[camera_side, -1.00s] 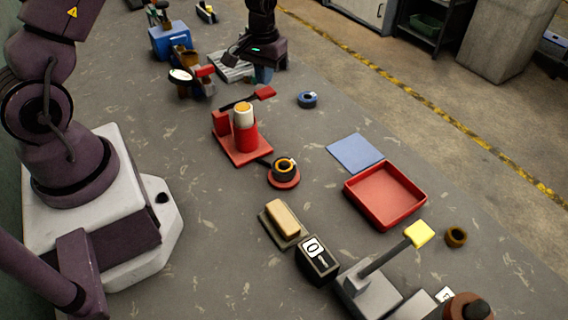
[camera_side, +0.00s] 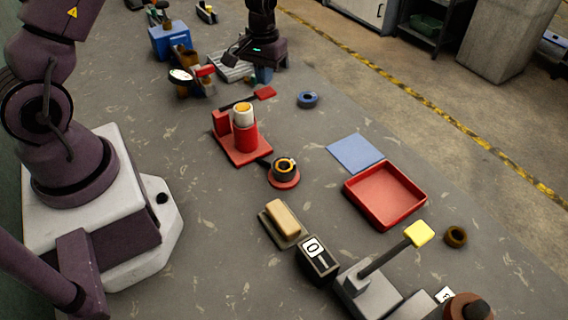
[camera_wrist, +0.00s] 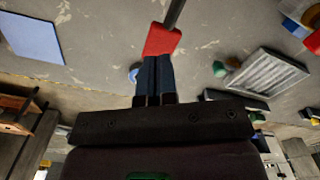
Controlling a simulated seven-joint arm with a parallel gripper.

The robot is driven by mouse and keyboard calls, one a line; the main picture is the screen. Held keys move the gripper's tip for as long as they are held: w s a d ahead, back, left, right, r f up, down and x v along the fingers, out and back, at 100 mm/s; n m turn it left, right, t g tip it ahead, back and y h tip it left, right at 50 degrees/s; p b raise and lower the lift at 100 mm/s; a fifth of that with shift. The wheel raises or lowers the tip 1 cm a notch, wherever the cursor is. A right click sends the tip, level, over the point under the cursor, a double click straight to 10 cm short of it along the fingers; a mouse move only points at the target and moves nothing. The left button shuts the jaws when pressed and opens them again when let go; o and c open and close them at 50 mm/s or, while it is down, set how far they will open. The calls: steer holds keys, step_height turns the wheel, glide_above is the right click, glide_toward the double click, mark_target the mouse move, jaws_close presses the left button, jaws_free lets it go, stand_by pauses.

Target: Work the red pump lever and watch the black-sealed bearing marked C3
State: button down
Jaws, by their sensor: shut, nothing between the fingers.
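The red pump (camera_side: 222,122) stands on a red base with a red cylinder and a pale, orange-topped ram. Its dark lever rises to the right and ends in a red paddle (camera_side: 265,93), which also shows in the wrist view (camera_wrist: 162,40). My gripper (camera_side: 263,76) is shut and empty, its blue fingertips just above the paddle; in the wrist view (camera_wrist: 157,58) they overlap the paddle's near edge. Contact cannot be told. A black bearing (camera_side: 284,167) with an orange ring sits on a round red stand joined to the pump. Its marking is too small to read.
A blue ring (camera_side: 307,99) lies right of the lever. A blue mat (camera_side: 355,153) and red tray (camera_side: 386,221) lie to the right. A tan block (camera_side: 283,217), black numbered box (camera_side: 317,260) and yellow-handled lever device (camera_side: 419,233) stand in front. A brown ring (camera_side: 456,237) lies far right.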

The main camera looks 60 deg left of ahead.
mark_target(265, 91)
stand_by(0.3)
steer(key=shift+f, duration=2.55)
steer(key=shift+r, duration=3.85)
steer(key=shift+f, duration=1.3)
steer(key=shift+f, duration=2.55)
steer(key=shift+r, duration=3.85)
